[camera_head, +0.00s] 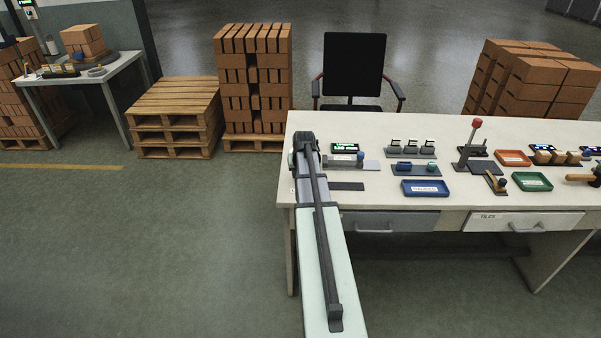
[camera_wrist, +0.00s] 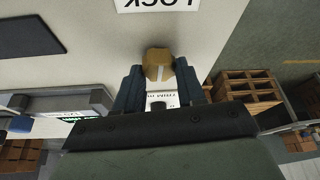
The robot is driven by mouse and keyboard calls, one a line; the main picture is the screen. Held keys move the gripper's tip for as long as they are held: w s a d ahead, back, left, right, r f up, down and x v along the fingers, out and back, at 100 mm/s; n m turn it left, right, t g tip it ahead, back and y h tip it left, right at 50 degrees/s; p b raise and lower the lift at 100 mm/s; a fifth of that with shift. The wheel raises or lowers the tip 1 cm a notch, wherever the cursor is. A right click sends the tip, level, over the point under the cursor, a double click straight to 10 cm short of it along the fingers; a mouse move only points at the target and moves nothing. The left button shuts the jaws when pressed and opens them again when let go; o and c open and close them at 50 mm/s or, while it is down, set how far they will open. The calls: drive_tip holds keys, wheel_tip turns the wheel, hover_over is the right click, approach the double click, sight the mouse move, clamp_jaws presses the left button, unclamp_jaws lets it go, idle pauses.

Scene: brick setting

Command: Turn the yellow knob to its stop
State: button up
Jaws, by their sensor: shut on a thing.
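The yellow knob (camera_wrist: 157,62) looks tan-yellow with a pale line on its top in the wrist view. It sits between the two dark fingers of my gripper (camera_wrist: 158,72), which is shut on it. In the head view my arm reaches over the left end of the table (camera_head: 420,131) and hides the knob. A white label reading "LOCK" (camera_wrist: 158,4) appears upside down beyond the knob. Another white label (camera_wrist: 163,99), partly hidden, lies between the fingers.
Blue (camera_head: 425,188), orange (camera_head: 513,158) and green (camera_head: 532,182) trays and a red-topped lever (camera_head: 476,123) stand farther right.

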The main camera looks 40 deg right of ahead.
drive_tip(key=shift+m, duration=0.3)
drive_tip(key=o, duration=1.1)
drive_tip(key=shift+c, duration=0.2)
drive_tip(key=v, duration=1.4)
drive_tip(key=shift+w+f, duration=0.1)
drive_tip(key=shift+w, duration=0.05)
